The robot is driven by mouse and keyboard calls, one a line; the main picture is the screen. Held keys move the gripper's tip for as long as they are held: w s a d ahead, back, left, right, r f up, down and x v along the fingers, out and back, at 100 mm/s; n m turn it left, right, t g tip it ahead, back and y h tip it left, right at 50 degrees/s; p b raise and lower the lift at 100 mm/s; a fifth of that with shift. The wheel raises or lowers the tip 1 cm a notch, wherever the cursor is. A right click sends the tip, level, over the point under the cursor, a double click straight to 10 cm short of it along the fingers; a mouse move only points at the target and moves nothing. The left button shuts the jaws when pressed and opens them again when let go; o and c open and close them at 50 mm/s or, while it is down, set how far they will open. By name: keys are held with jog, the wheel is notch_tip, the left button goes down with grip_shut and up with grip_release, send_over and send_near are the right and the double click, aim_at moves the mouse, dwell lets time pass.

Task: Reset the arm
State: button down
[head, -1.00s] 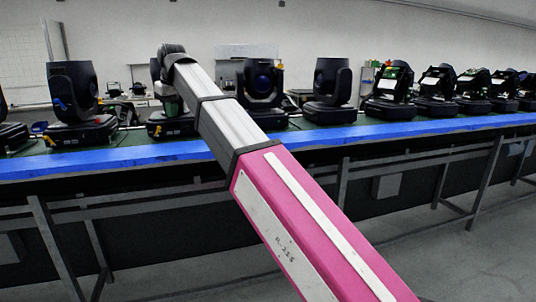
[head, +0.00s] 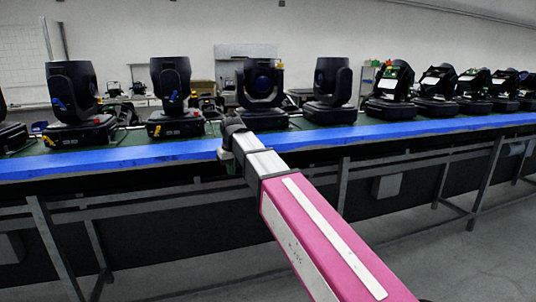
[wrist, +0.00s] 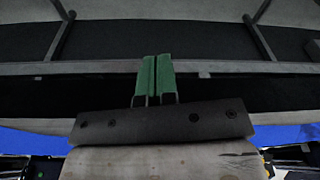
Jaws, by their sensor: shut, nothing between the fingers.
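My arm reaches from the lower right of the head view, its pink and white link in front and its dark wrist end near the blue bench edge. My gripper (wrist: 157,78) shows in the wrist view as two green fingers side by side, closed together with nothing held. In the head view the fingers are too small and hidden to make out clearly. The gripper's end is at the front edge of the bench, apart from the stage lights.
A long bench with a blue front edge (head: 110,157) carries a row of black moving-head lights, among them one at the left (head: 75,95) and one at the middle (head: 262,88). Metal legs (head: 485,180) stand below. The grey floor (head: 460,255) in front is open.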

jog(key=s+d+f+m, duration=0.2)
jog(key=d+f, duration=0.7)
jog(key=f, duration=0.1)
jog(key=s+d+f+m, duration=0.1)
jog(key=s+d+f, duration=0.1)
jog(key=d+f, duration=0.7)
jog(key=s+d+f+m+g+h, duration=0.1)
jog(key=s+d+f+m, duration=0.2)
jog(key=s+d+f, duration=0.8)
jog(key=d+f, duration=0.3)
jog(key=d, duration=0.1)
jog(key=shift+d, duration=0.15)
jog(key=shift+w, duration=0.1)
